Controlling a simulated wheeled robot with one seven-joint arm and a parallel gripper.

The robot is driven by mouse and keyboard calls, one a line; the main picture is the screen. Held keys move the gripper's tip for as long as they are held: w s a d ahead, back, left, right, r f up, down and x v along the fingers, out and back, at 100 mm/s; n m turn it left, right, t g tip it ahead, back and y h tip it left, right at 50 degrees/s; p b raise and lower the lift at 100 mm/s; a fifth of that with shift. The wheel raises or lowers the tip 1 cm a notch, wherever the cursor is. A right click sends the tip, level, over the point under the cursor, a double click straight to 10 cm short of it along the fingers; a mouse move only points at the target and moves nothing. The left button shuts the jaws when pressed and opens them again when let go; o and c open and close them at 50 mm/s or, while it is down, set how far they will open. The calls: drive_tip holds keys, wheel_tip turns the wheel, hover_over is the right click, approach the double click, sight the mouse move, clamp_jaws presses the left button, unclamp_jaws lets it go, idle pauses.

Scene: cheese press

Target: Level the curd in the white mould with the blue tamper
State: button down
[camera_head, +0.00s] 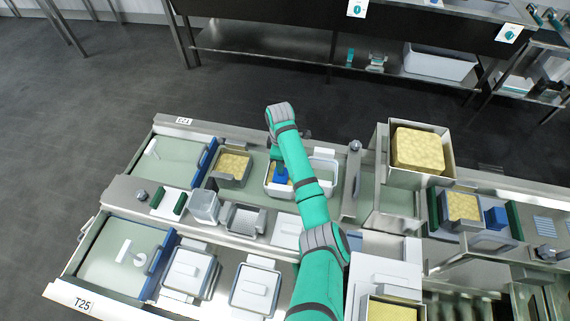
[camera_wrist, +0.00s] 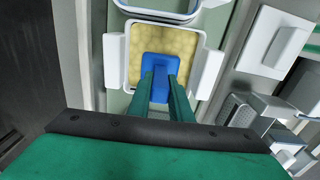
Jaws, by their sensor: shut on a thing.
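The white mould (camera_wrist: 207,75) with side handles holds bumpy yellow curd (camera_wrist: 139,45). It fills the upper middle of the wrist view and also shows in the head view, partly behind my arm. My gripper (camera_wrist: 163,88), with green fingers, is shut on the blue tamper (camera_wrist: 160,64). The tamper's blue plate is over the curd, inside the mould's outline; I cannot tell whether it touches. The tamper also shows in the head view (camera_head: 280,173), at the left part of the mould. The fingers hide part of the curd and the mould's near side.
A grey mould with curd (camera_head: 233,165) stands left of the white mould. A clear box (camera_head: 204,206) and a perforated grey tray (camera_head: 245,220) stand in front. A large box of curd (camera_head: 418,150) is at the right. A metal post (camera_head: 354,165) stands right of the mould.

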drive_tip(key=shift+a+f, duration=0.1)
drive_tip(key=shift+a, duration=0.35)
drive_tip(key=shift+w+r, duration=0.1)
drive_tip(key=shift+r, duration=5.75)
